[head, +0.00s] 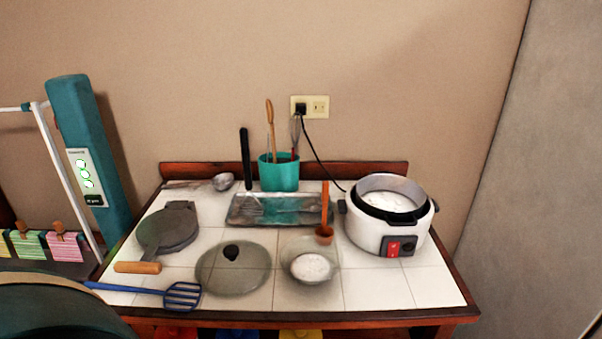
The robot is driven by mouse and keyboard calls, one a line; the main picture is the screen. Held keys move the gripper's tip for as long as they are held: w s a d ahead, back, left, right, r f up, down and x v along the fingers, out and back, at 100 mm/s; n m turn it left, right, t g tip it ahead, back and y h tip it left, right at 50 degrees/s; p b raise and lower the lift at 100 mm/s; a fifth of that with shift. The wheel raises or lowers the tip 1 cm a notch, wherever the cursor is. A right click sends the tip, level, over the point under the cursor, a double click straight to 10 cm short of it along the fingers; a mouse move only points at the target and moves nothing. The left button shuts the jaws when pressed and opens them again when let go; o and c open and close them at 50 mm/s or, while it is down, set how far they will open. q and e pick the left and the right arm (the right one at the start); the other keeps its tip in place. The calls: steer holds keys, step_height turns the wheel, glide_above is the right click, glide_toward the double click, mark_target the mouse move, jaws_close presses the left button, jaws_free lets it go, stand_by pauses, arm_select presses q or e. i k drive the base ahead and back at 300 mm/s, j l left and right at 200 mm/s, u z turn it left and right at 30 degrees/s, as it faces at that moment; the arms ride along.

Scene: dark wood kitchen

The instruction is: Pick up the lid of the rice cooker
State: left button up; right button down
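The rice cooker (370,237) is white with a red switch on its front and stands open at the right end of the tiled table. White contents show inside its dark inner pot. A round, see-through glass lid (245,278) with a black knob (231,252) lies flat on the tiles at the front, left of the middle. It is apart from the cooker. Neither of my grippers shows in the head view.
A glass bowl (311,263) of white food stands right of the lid. A blue slotted spatula (183,296) and a dark round iron (168,229) with a wooden handle lie to its left. A metal tray (274,210) and teal utensil cup (279,175) stand behind. The cooker's cord runs to a wall socket (310,107).

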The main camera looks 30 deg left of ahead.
mark_target(235, 267)
steer(key=u, duration=1.55)
